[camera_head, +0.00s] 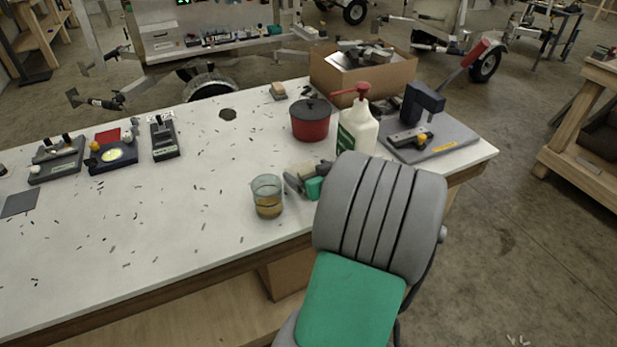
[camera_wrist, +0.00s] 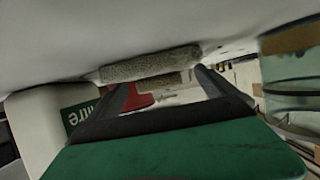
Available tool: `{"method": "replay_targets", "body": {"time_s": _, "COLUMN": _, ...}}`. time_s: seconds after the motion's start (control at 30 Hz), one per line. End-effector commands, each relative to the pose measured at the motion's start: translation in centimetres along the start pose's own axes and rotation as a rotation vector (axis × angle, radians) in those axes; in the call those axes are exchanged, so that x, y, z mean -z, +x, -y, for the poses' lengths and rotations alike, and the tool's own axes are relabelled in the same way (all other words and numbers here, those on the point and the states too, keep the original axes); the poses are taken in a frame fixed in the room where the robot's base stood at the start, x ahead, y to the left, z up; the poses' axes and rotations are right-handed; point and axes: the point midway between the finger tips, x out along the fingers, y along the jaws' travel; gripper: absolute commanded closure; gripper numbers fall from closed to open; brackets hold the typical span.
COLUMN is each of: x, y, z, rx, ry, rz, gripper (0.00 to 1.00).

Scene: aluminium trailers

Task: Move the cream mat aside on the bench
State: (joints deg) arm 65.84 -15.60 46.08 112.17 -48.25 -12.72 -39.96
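The cream mat (camera_head: 301,168) is a small beige, rough-textured piece on the bench, between the glass and the white bottle. In the wrist view it shows as a fuzzy grey-beige strip (camera_wrist: 150,64) against the white bench top, just ahead of my fingertips. My gripper (camera_head: 304,184) is low over the bench at the mat's near side, with my grey and green arm behind it. In the wrist view my two fingers (camera_wrist: 162,82) stand wide apart, with the mat across their ends. Whether they touch it I cannot tell. Part of the mat is hidden by my gripper in the head view.
A glass with amber liquid (camera_head: 267,197) stands close left of my gripper. A white pump bottle (camera_head: 357,128) stands close right. A red pot (camera_head: 311,122) is behind. A cardboard box (camera_head: 362,78) is farther back. The bench (camera_head: 205,190) has free room to the left, with scattered dark bits.

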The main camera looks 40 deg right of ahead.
Motion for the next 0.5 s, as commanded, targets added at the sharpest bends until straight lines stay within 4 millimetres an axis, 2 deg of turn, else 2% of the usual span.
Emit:
{"method": "replay_targets", "body": {"time_s": 0.07, "x": 0.00, "y": -0.01, "z": 0.00, "rx": 0.000, "ry": 0.000, "rz": 0.000, "gripper": 0.11}}
{"method": "replay_targets", "body": {"time_s": 0.5, "x": 0.00, "y": -0.04, "z": 0.00, "rx": 0.000, "ry": 0.000, "rz": 0.000, "gripper": 0.47}}
